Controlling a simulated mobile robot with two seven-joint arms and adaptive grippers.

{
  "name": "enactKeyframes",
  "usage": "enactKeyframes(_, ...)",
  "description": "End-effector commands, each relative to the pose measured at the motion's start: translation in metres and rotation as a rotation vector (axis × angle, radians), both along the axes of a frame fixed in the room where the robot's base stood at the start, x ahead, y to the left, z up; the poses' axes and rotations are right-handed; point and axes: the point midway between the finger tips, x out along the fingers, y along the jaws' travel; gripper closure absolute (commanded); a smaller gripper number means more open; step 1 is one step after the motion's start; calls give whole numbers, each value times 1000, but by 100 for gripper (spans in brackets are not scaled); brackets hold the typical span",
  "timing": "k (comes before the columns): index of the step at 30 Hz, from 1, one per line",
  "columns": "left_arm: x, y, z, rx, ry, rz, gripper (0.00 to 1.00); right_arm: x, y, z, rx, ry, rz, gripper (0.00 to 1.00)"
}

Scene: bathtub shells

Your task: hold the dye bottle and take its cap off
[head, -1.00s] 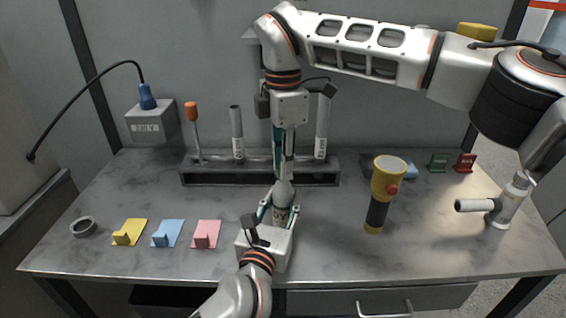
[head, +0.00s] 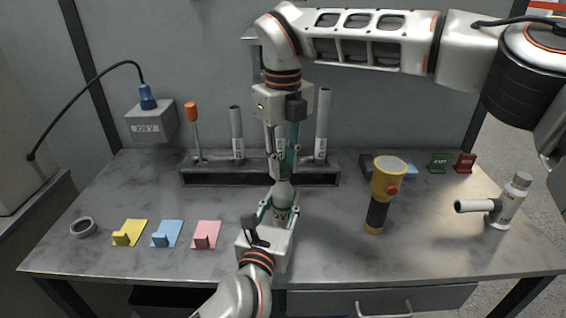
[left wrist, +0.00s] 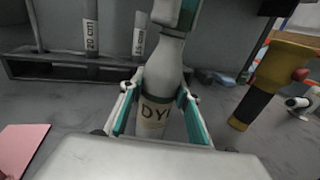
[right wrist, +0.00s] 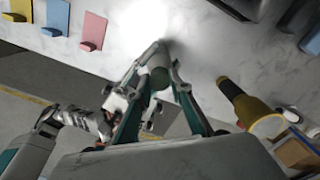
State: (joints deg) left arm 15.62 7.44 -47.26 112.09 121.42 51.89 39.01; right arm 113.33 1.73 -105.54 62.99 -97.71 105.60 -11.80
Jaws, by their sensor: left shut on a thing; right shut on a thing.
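The dye bottle (head: 283,193) stands upright at the front middle of the table, a grey bottle with a pale label reading "DY" in the left wrist view (left wrist: 155,112). My left gripper (head: 280,214) is shut around its body from the front. My right gripper (head: 281,172) points straight down over the bottle's top and is shut on the cap.
A yellow flashlight (head: 387,180) stands right of the bottle. A rack (head: 225,178) with tubes and an orange-handled tool is behind. Yellow, blue and pink pieces (head: 206,236) and a grey ring (head: 83,227) lie left. A white bottle with a side handle (head: 512,203) stands far right.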

Motion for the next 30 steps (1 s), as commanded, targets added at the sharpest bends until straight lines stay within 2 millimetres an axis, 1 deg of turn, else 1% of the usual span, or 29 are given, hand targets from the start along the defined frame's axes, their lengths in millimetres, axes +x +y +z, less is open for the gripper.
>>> enactKeyframes(3, 0, 0, 0, 0, 1, 0, 100, 0, 0, 0, -2, -1, 208, 100)
enactKeyframes(24, 0, 0, 0, 0, 1, 0, 100, 0, 0, 1, -1, 0, 1468, 100)
enactKeyframes(27, 0, 0, 0, 0, 1, 0, 100, 0, 0, 1, -1, 0, 1613, 100)
enactKeyframes(30, 0, 0, 0, 0, 1, 1, 100, 0, 0, 1, -1, 0, 1710, 100)
